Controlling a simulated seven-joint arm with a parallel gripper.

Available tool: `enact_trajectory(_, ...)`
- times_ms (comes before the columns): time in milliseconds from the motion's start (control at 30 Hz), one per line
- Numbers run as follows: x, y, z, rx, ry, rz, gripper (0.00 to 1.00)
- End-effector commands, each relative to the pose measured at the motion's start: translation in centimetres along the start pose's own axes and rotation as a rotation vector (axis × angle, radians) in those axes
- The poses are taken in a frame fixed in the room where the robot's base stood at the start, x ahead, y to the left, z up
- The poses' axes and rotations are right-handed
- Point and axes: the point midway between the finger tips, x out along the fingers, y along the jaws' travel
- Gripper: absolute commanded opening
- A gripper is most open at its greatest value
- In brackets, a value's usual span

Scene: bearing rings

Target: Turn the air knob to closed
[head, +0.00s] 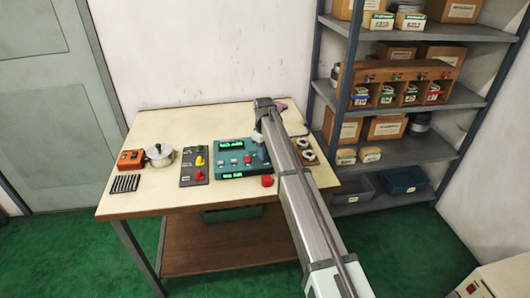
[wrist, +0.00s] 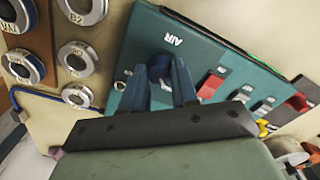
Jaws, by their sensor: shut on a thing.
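The teal control panel (head: 226,172) lies on the table, and it also fills the middle of the wrist view (wrist: 215,55). The air knob (wrist: 160,66) is a dark round knob below the panel's "AIR" label, mostly hidden by my fingers. My gripper (wrist: 159,72) is shut on the knob, with one blue finger on each side of it. In the head view my gripper (head: 261,153) is over the right part of the panel, and the knob is hidden there. I cannot read the knob's closed mark.
A wooden board with metal rings (head: 305,150) lies right of the panel; its labelled rings (wrist: 85,55) show in the wrist view. A red button (head: 267,181) is near the panel's front. A button strip (head: 194,168), metal pot (head: 160,154) and orange box (head: 131,159) stand left.

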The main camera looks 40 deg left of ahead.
Motion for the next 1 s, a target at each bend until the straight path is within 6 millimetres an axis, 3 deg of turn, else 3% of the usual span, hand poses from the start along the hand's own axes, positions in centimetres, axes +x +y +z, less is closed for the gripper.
enact_trajectory(267, 0.0, 0.0, 0.0, -0.002, 0.0, 0.001, 0.0)
enact_trajectory(300, 0.0, 0.0, 0.0, -0.001, 0.0, 0.001, 0.31)
enact_trajectory(533, 0.0, 0.0, 0.0, 0.0, 0.0, 0.001, 0.53)
enact_trajectory(833, -0.2, 0.0, 0.0, 0.0, 0.0, 0.001, 0.54)
enact_trajectory(1000, -1.6, 0.0, -0.1, 0.0, 0.001, 0.001, 0.54)
